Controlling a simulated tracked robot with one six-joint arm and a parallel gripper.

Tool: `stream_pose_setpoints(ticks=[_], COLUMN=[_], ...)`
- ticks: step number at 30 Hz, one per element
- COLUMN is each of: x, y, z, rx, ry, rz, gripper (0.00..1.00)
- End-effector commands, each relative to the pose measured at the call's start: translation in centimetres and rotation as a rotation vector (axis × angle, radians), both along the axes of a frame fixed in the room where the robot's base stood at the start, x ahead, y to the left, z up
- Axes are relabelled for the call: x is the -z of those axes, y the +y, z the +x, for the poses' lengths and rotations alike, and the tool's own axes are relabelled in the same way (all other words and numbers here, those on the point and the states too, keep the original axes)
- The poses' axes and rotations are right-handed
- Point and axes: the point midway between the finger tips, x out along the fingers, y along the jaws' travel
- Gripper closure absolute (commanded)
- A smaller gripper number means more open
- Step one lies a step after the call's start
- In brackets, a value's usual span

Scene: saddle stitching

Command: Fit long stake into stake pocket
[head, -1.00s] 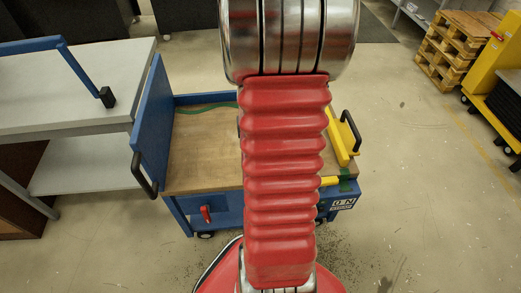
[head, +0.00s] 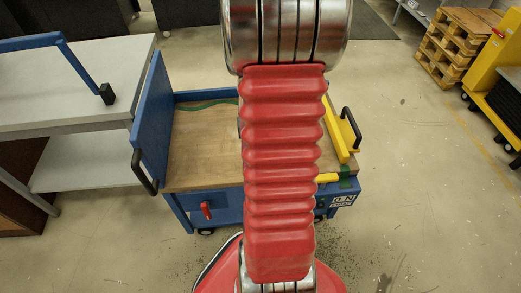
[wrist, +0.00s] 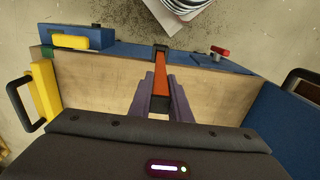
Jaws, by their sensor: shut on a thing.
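In the wrist view my gripper (wrist: 161,90) is shut on an orange bar with dark ends, apparently the long stake (wrist: 162,72). The stake points away from me over the wooden deck of a blue cart. Its dark far end lies in the picture at the cart's blue edge; I cannot tell whether it touches the edge or is above it. I cannot make out which part is the stake pocket. In the head view my own red arm hides the gripper and stake.
The cart's deck (head: 205,155) has a blue end panel (head: 150,120) at left and yellow bars (head: 335,130) at right, each near a black handle. A red lever (head: 206,210) is on the front. A grey table (head: 80,85) stands close at left.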

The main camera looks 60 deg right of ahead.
Motion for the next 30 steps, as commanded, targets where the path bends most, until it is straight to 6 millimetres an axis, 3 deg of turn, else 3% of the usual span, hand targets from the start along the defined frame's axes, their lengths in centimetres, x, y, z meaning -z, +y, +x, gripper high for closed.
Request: stream_pose_setpoints(ticks=[30], x=[1.7], y=[0.0], z=[0.0], rx=[0.000], ry=[0.001], rz=[0.001], gripper=[1.00])
